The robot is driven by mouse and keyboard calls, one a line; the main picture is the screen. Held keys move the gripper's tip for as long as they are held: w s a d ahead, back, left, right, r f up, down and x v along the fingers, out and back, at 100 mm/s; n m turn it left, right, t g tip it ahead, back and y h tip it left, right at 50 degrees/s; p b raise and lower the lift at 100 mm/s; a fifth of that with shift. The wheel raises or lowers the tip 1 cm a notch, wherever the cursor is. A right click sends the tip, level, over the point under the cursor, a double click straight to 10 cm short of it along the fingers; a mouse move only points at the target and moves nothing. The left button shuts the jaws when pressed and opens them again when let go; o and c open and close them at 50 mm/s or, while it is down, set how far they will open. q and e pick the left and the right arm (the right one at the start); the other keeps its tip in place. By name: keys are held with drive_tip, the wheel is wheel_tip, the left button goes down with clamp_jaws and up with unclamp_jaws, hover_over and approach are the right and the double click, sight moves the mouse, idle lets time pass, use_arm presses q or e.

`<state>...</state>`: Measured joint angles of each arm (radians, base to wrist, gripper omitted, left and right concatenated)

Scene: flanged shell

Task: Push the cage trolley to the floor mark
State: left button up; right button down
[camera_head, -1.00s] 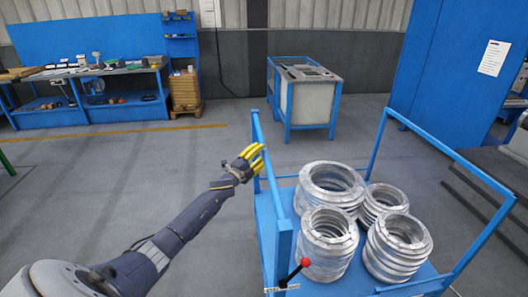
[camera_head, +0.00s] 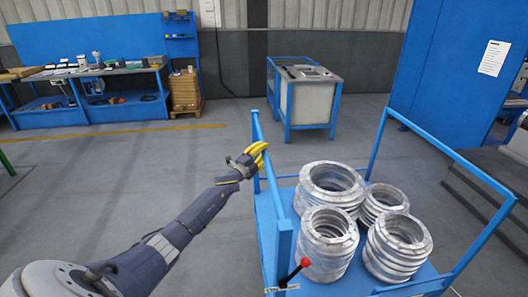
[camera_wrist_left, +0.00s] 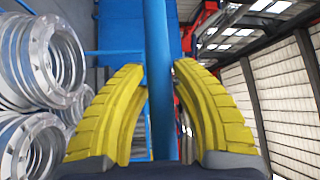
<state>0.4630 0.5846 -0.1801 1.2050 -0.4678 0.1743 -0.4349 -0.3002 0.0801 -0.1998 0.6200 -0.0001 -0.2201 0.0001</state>
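The cage trolley is a blue platform with blue tube rails (camera_head: 480,172), standing at the lower right in the head view. It carries several stacks of silvery flanged rings (camera_head: 330,185). My left gripper (camera_head: 262,158) is at the trolley's left rail, near its far end. In the left wrist view its yellow fingers (camera_wrist_left: 160,68) close in on both sides of the blue rail tube (camera_wrist_left: 159,110), with the tips against or very near it. My right gripper is not in view. I cannot make out a distinct floor mark.
A blue-framed grey cabinet (camera_head: 310,100) stands beyond the trolley. A blue panel (camera_head: 440,75) and dark steps are at the right. A workbench (camera_head: 95,85) stands at the back left. A yellow line (camera_head: 127,133) crosses the open grey floor at left.

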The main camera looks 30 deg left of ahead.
use_arm(q)
clamp_jaws()
